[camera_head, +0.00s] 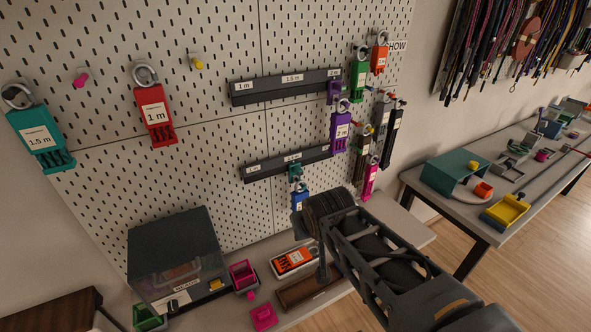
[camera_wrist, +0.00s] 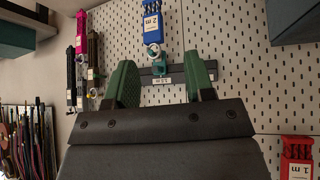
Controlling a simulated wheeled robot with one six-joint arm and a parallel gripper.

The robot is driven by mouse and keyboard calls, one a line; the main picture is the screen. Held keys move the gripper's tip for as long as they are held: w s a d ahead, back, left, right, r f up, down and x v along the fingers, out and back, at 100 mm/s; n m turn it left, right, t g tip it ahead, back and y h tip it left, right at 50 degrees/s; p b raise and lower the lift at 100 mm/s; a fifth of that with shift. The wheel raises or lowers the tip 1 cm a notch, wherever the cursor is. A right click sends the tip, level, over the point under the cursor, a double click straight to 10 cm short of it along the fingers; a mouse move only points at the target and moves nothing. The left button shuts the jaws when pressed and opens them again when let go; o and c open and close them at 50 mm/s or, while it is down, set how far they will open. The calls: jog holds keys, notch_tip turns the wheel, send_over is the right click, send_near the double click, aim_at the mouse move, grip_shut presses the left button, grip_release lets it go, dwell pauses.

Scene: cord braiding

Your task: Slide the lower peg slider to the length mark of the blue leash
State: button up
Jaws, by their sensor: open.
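The lower peg slider (camera_head: 295,172) is a small teal block on the lower dark rail (camera_head: 262,171), near the rail's middle label. The blue leash tag (camera_head: 297,201) hangs from it, partly hidden by my arm. In the wrist view, turned upside down, the slider (camera_wrist: 156,70), its ring and the blue leash tag (camera_wrist: 151,20) show; I cannot read the tag's length surely. My gripper (camera_wrist: 160,64) is open, its two green fingers on either side of the slider, with space between. I cannot tell whether either finger touches. In the head view my arm hides the fingertips.
The upper rail (camera_head: 283,87) carries a purple slider and purple leash tag (camera_head: 341,128). Pink and dark tags (camera_head: 370,178) hang close to the lower rail's right end. Red (camera_head: 155,116) and teal (camera_head: 40,135) tags hang at left. A bench with boxes stands below.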

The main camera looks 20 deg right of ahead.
jog(key=w+d+f+t+h+b, duration=0.2)
jog(key=w+d+t+b, duration=0.25)
jog(key=w+d, duration=0.4)
jog(key=n+t+y+b, duration=0.2)
jog(key=t+y+b, duration=0.1)
jog(key=t+y, duration=0.3)
send_near(301, 172)
jog(key=shift+t+h, duration=0.25)
jog(key=shift+h, duration=0.15)
jog(key=w+p, duration=0.1)
jog(key=w, duration=0.2)
jog(key=w+a, duration=0.1)
jog(key=w, duration=0.2)
jog(key=w+p, duration=0.1)
jog(key=w, duration=0.3)
jog(key=shift+w+a+f+p, duration=0.1)
jog(key=shift+a+f+p, duration=0.05)
jog(key=shift+a+p, duration=0.15)
grip_shut()
